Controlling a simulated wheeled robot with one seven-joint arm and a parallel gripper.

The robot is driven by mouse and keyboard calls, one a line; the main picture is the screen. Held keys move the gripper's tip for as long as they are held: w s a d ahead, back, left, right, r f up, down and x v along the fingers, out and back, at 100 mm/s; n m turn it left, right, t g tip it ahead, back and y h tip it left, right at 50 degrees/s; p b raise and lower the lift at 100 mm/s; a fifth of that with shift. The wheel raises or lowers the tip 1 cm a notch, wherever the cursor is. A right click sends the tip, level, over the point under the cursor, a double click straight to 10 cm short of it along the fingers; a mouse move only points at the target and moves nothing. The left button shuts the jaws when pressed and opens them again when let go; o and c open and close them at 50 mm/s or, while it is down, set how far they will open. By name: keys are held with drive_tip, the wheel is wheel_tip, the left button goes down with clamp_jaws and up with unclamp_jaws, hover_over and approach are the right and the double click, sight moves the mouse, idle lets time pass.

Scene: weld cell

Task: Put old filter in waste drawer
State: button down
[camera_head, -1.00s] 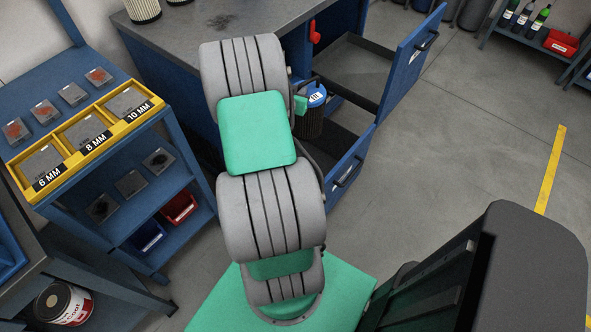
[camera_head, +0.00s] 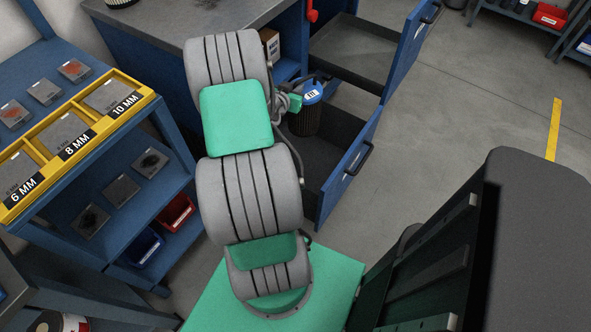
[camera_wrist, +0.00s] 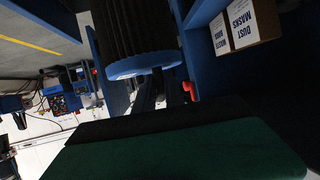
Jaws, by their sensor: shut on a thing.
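The old filter (camera_head: 306,120) is a dark pleated cylinder with a blue cap that bears a white label. In the head view it hangs upright over the back part of the nearer open drawer (camera_head: 345,178); I cannot tell how far its bottom is above the drawer floor. My gripper (camera_wrist: 160,88) is shut on the filter at its blue cap end; my arm partly hides the grip in the head view. The filter (camera_wrist: 130,28) also fills the top middle of the wrist view. No label on the drawer is readable, so I cannot tell if it is the waste drawer.
A second open drawer (camera_head: 408,55) stands beyond the nearer one. A dust masks box (camera_wrist: 250,22) sits in the blue bench. A blue rack with a yellow tray (camera_head: 136,101) stands at left. Open floor (camera_head: 455,110) lies right of the drawers.

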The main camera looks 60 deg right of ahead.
sight(292, 132)
drive_tip(key=f+b, duration=0.6)
drive_tip(key=f, duration=0.1)
drive_tip(key=f+b, duration=1.4)
drive_tip(key=shift+w+d+f, duration=0.1)
drive_tip(key=shift+w+f, duration=0.15)
drive_tip(key=shift+w, duration=0.15)
wheel_tip(292, 132, down, 10)
drive_tip(key=b, duration=0.4)
drive_tip(key=shift+r, duration=0.1)
